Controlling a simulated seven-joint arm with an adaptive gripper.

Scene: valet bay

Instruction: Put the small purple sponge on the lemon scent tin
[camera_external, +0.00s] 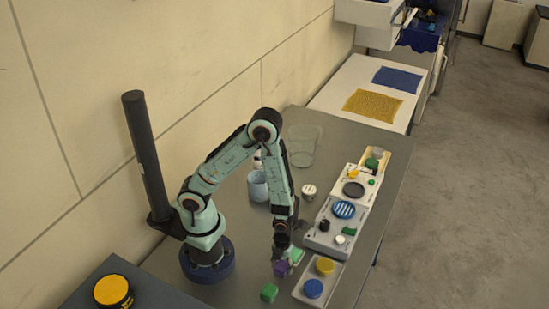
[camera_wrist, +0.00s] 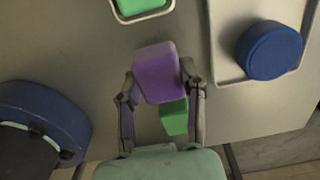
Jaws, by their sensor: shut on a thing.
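The small purple sponge (camera_external: 281,269) is between the fingers of my gripper (camera_external: 283,260), which is shut on it. In the wrist view the sponge (camera_wrist: 156,72) sits tilted between the fingertips (camera_wrist: 158,88). How far it is above the table is hard to tell. A yellow round tin (camera_external: 325,266), which looks like the lemon scent tin, stands in a pale tray (camera_external: 303,291) to the right of my gripper. A blue round tin (camera_external: 313,288) stands in front of it; the blue tin also shows in the wrist view (camera_wrist: 269,50). The yellow tin is out of the wrist view.
A green block (camera_external: 269,292) lies close to the sponge, partly hidden behind it in the wrist view (camera_wrist: 174,117). A long organiser (camera_external: 322,238), a blue cup (camera_external: 258,186) and a clear container (camera_external: 303,146) stand farther back.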

